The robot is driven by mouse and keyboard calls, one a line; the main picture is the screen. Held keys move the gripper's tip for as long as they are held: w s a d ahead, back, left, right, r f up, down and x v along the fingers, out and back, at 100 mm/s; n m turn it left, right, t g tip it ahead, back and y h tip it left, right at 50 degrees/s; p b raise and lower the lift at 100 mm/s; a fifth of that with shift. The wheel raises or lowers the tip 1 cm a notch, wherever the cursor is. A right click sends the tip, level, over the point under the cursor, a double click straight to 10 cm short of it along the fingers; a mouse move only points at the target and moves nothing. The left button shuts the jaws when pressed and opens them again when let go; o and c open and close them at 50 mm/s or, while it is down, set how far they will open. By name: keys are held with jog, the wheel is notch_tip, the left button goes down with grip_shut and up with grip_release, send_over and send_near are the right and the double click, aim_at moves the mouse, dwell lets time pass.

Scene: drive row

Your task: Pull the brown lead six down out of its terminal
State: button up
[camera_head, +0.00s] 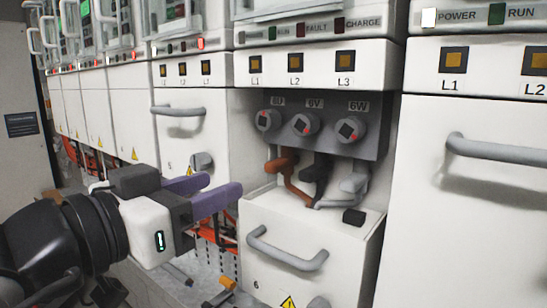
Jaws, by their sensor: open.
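The brown lead (283,166) hangs in the open bay of cabinet six, its thick upper end against the underside of the grey terminal block (325,108). It bends down and right toward the other leads. Above it is a round terminal (268,121) marked 6U with a red mark. A black lead (318,170) and a grey lead (353,183) hang to its right under 6V and 6W. My gripper (222,184), with purple fingers, is open and empty. In the picture it is left of and slightly below the brown lead, apart from it.
Below the leads is a white cover (265,216) marked 6 with a grey handle (287,252). A small black block (354,217) sits on its top. A closed cabinet with a protruding handle (500,154) stands at right. Tools with orange handles (227,283) lie low in front.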

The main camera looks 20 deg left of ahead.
aim_at(269, 165)
jog(key=p+x, duration=0.4)
jog(key=x, duration=0.9)
grip_shut()
